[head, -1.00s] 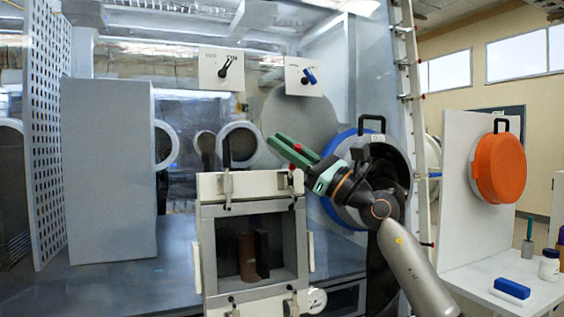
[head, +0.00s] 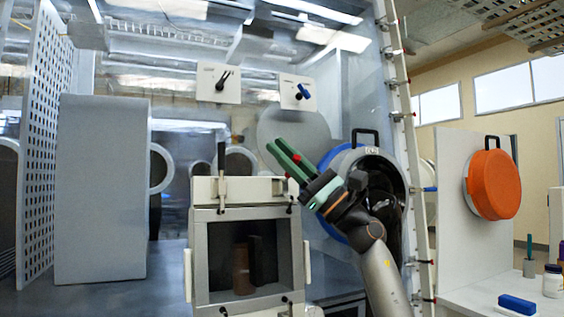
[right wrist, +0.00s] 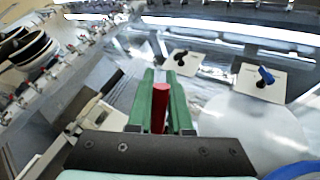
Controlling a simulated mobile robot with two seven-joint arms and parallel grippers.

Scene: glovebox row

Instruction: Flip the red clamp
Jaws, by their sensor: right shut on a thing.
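The red clamp (head: 295,158) shows as a small red piece between the green fingers of my right gripper (head: 279,151), just above the top right corner of the grey box with a square opening (head: 247,186). In the right wrist view the red clamp (right wrist: 160,106) is a red bar lying lengthwise between the two green fingers of my right gripper (right wrist: 161,92). The fingers are shut on it. Its base is hidden by the gripper, so I cannot tell how it joins the box. My left gripper is in neither view.
A black-handled clamp (head: 222,165) stands upright at the box's top left. A round blue-rimmed port with a black handle (head: 365,136) is behind my right arm. An orange round cover (head: 493,184) is on a white panel at right. Two switch plates (head: 297,93) are above.

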